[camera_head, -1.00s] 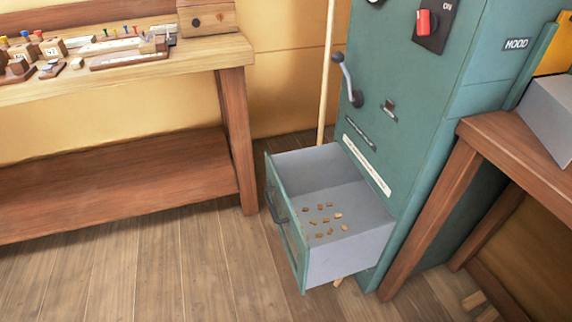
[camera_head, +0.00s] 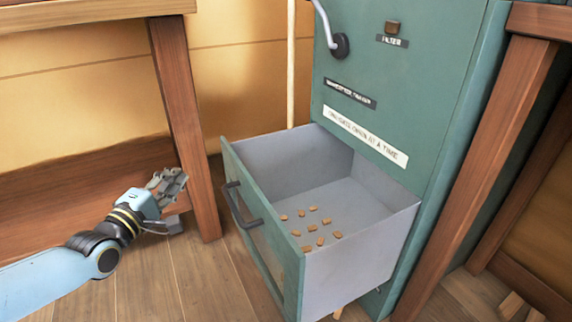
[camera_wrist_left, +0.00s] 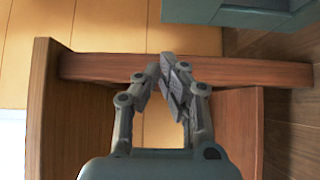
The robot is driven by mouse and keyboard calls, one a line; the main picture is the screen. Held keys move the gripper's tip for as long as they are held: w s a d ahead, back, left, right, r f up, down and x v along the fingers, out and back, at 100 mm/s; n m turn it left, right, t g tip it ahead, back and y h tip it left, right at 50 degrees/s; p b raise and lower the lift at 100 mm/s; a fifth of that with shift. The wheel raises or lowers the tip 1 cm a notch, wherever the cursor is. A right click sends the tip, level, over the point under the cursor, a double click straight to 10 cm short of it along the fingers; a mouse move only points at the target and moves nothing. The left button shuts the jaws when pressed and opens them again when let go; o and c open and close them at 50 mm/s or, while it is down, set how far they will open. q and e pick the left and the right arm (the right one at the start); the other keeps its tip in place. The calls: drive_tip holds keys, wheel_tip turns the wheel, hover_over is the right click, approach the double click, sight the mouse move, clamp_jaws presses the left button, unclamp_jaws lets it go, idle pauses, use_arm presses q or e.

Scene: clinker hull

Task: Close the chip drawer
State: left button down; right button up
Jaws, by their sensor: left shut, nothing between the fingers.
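The chip drawer (camera_head: 290,255) stands pulled out of the green machine (camera_head: 430,70), with a grey inside and a dark handle (camera_head: 242,208) on its green front. Several small brown chips (camera_head: 310,228) lie on its floor. My left gripper (camera_head: 176,178) is to the left of the drawer front, apart from the handle, in front of the bench leg. Its fingers are shut and empty, and in the left wrist view the fingertips (camera_wrist_left: 175,75) come together. A green part, likely the machine or drawer, shows at the top right of the wrist view. My right gripper is not in view.
A wooden bench leg (camera_head: 185,125) stands behind my left gripper, with a low shelf (camera_head: 80,205) to its left. A pale pole (camera_head: 291,70) stands behind the drawer. Another wooden table's leg (camera_head: 485,170) is right of the machine. Plank floor is clear before the drawer.

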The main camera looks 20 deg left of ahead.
use_arm(q)
drive_tip(key=w+d+b, duration=0.1)
drive_tip(key=w+b, duration=0.3)
drive_tip(key=w, duration=0.8)
drive_tip(key=shift+w+d, duration=0.2)
drive_tip(key=shift+d, duration=0.2)
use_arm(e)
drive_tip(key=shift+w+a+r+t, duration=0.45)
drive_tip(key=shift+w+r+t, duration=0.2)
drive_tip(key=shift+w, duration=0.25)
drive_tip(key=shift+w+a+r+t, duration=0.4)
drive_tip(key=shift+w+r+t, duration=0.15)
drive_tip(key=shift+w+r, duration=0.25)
use_arm(q)
drive_tip(key=shift+d, duration=0.1)
